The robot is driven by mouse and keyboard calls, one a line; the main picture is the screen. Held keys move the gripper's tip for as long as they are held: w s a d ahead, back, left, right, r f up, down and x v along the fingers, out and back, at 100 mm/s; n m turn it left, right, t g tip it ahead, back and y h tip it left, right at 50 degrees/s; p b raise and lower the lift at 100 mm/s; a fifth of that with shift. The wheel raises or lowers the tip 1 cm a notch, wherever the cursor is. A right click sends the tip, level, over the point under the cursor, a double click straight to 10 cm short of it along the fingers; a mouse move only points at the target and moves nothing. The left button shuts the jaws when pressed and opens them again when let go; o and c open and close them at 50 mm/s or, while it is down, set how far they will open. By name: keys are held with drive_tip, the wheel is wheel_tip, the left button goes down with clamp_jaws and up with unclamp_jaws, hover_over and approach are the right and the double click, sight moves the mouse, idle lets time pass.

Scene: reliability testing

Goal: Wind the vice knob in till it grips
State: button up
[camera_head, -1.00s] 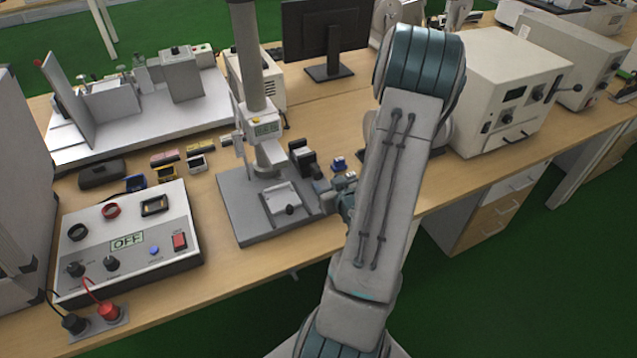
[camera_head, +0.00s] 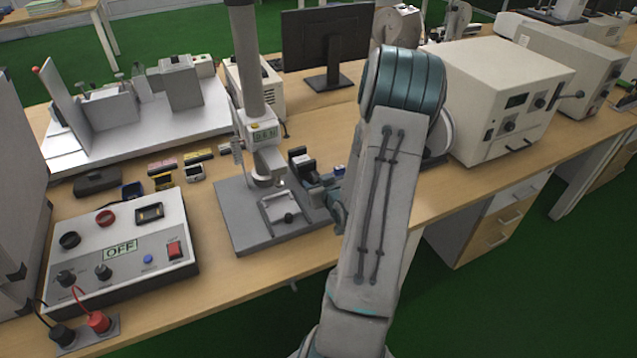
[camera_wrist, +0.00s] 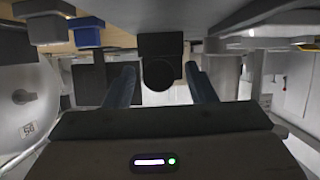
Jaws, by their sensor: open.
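The vice (camera_head: 301,163) stands at the right of the grey test stand's base in the head view, with black upright jaws. Something small and light-coloured sits by the jaws. In the wrist view the round black vice knob (camera_wrist: 158,73) faces me, on a black block. My gripper (camera_wrist: 161,72) is open, with one blue finger on each side of the knob and a visible gap at both sides. I cannot tell how far along the knob the fingertips reach. In the head view my gripper (camera_head: 338,200) is mostly hidden by my arm, at the vice's right end.
Blue parts (camera_wrist: 87,30) sit close by at the wrist view's upper left. The test stand (camera_head: 250,60) rises left of the vice. A control box (camera_head: 120,245) reading OFF lies farther left. A cream instrument (camera_head: 490,90) stands right of my arm.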

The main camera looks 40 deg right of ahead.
drive_tip(key=c, duration=1)
drive_tip(key=shift+o, duration=0.2)
drive_tip(key=shift+d, duration=0.1)
drive_tip(key=shift+r+m+t+y+p, duration=0.1)
drive_tip(key=shift+m+t+y+p, duration=0.2)
drive_tip(key=shift+m+y+p, duration=0.45)
drive_tip(key=m+y+p, duration=0.1)
drive_tip(key=m, duration=0.2)
drive_tip(key=shift+s+d+t+p, duration=0.1)
drive_tip(key=shift+d+t+p, duration=0.05)
drive_tip(key=shift+t+p, duration=0.2)
drive_tip(key=m, duration=0.1)
drive_tip(key=m+t+y+p, duration=0.1)
drive_tip(key=m+y+p, duration=0.1)
drive_tip(key=shift+d+f+m+y, duration=0.1)
drive_tip(key=shift+f+m+y, duration=0.15)
drive_tip(key=shift+m, duration=0.1)
drive_tip(key=shift+t, duration=0.25)
